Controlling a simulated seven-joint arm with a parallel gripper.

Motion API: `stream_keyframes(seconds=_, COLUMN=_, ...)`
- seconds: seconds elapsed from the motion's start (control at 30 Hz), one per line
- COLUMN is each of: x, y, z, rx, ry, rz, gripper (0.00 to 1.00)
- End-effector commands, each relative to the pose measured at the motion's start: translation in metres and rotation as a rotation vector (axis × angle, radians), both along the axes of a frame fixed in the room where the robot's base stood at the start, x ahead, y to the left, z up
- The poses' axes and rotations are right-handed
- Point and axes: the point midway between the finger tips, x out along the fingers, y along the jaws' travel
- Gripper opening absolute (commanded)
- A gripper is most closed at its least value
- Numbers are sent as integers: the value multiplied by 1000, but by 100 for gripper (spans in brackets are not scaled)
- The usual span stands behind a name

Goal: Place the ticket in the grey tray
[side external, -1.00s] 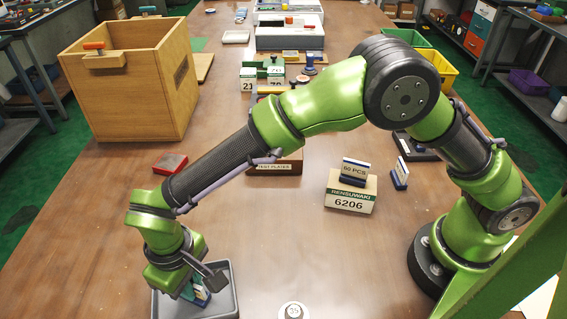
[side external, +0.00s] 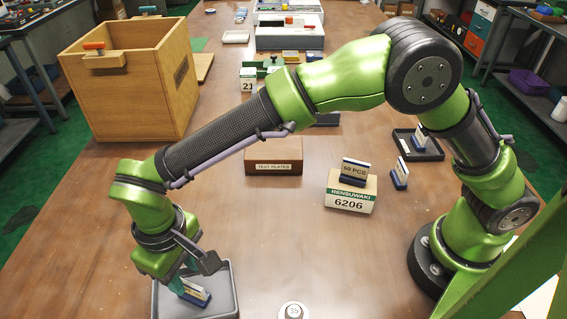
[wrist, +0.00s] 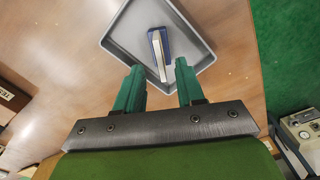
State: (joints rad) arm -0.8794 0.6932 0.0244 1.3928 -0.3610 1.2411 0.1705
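The ticket, a white card on a blue base (side external: 196,293), is inside the grey tray (side external: 235,290) at the front left of the table. In the wrist view the ticket (wrist: 161,55) lies on the floor of the grey tray (wrist: 118,42), away from its walls. My gripper (side external: 181,275) is just above the tray. In the wrist view its two green fingertips (wrist: 159,68) are spread with a gap between them, and the ticket shows beyond them. The gripper holds nothing.
A box marked 6206 (side external: 349,201) bears a 60 PCS card (side external: 354,170), with another blue-based card (side external: 400,174) beside it. A test plates box (side external: 273,162) is mid-table. A large wooden crate (side external: 130,85) stands at the back left. The table left of the tray is clear.

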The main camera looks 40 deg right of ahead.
Motion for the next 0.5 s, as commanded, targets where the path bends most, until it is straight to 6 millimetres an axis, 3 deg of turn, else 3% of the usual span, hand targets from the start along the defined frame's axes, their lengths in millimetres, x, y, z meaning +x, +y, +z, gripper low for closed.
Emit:
stream_keyframes(seconds=0.2, x=0, y=0, z=47, rx=3, ry=-3, rz=0, gripper=38)
stream_keyframes(seconds=0.4, x=0, y=0, z=69, rx=2, ry=-1, rz=-1, gripper=38)
stream_keyframes(seconds=0.5, x=5, y=-10, z=80, rx=13, ry=-7, rz=-15, gripper=38)
